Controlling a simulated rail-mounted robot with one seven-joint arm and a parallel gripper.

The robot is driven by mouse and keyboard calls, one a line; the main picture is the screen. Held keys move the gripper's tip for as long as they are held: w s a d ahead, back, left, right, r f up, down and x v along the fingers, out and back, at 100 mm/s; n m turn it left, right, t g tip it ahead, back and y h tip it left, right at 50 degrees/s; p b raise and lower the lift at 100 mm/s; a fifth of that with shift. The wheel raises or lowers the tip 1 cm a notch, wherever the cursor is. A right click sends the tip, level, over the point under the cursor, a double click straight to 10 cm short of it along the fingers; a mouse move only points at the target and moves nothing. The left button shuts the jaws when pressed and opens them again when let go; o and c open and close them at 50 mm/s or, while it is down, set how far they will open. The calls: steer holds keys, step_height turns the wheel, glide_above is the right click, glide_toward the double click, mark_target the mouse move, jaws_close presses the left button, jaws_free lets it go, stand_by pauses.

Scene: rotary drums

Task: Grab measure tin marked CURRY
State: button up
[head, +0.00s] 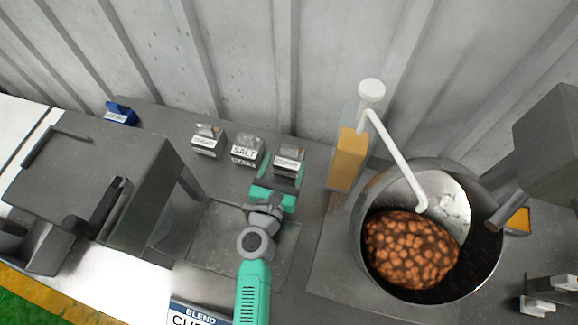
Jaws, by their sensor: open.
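The tin (288,163) at the right end of a short row of tins stands upright on the grey counter. Its small white label seems to read CURRY, but the print is blurred. My green gripper (279,176) is open at the front of this tin, its jaws at the tin's lower part. I cannot tell whether they touch it or how far they reach around its sides. The gripper hides the tin's lower front.
The SALT tin (246,151) stands close on the left, with another tin (207,141) beyond it. A dispenser (350,155) with orange contents stands to the right. A drum (362,235) holds brown pieces. A sign (198,314) reads BLEND.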

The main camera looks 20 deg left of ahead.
mark_target(289, 152)
steer(key=w, duration=0.4)
steer(key=w+b, duration=0.1)
steer(key=w, duration=0.1)
steer(key=shift+w+a+r, duration=0.2)
steer(key=shift+w+a, duration=0.15)
steer(key=shift+w, duration=0.05)
jaws_close()
